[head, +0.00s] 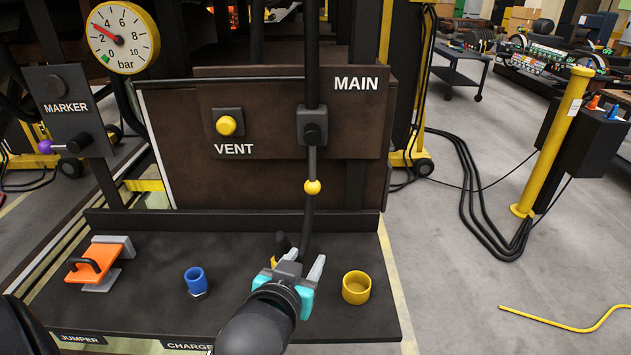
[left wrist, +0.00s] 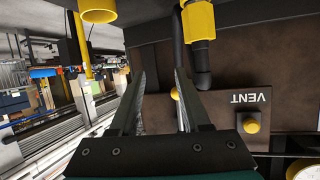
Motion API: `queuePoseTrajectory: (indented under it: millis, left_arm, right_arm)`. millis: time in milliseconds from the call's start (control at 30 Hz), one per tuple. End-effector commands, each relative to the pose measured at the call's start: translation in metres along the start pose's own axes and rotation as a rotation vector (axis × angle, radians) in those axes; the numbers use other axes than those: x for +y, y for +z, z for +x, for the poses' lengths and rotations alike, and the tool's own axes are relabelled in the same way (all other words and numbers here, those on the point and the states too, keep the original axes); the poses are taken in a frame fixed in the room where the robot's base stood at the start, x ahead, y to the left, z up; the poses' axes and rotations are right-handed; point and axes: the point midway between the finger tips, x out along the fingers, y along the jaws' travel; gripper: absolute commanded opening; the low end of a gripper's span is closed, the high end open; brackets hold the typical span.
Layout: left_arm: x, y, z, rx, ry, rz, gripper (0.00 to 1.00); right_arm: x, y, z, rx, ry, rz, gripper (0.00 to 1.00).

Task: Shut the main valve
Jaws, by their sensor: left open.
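The main valve (head: 312,126) is a dark block on the brown panel under the word MAIN, with a black pipe above it. A grey stem runs straight down from it to a yellow ball (head: 312,187), which partly shows behind a finger in the left wrist view (left wrist: 174,94). My left gripper (head: 294,266) is open, below the ball and apart from it, over the bench shelf. Its two fingers (left wrist: 160,95) point toward the panel in the left wrist view, with nothing held. My right gripper is not in view.
A yellow VENT button (head: 226,125) and a pressure gauge (head: 123,37) are left of the valve.

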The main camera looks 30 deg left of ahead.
Motion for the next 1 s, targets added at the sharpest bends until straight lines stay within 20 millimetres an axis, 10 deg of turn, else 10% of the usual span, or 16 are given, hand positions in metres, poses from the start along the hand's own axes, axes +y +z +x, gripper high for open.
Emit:
queuePoseTrajectory:
  millis: [300,1000]
  left_arm:
    - [-0.023,-0.087,-0.003,0.361,-0.075,-0.067,0.47]
    - [-0.032,-0.128,0.079,0.390,-0.076,-0.068,0.47]
  right_arm:
    - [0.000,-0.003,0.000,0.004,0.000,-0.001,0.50]
    - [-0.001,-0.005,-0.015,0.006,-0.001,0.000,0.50]
